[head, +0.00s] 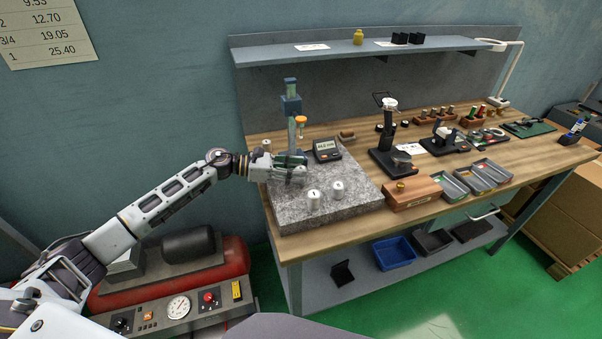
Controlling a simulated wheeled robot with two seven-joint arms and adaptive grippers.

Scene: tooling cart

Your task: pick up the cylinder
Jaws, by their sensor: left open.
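Two short silvery-white cylinders stand upright on the front part of the grey granite plate (350,208): one nearer cylinder (313,199) and one a little further right (338,188). A similar small pale cylinder (266,146) shows at the plate's back left, beyond my arm. My left gripper (301,175) is open over the left-middle of the plate, behind and left of the two front cylinders and apart from them in the picture. Whether anything is between its fingers is too small to tell. My right gripper is not in view.
A blue-grey gauge stand (291,105) rises just behind my left gripper, with a digital readout (327,150) to its right. A wooden block (412,193) and grey trays (482,176) lie right of the plate. The plate's front right is clear.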

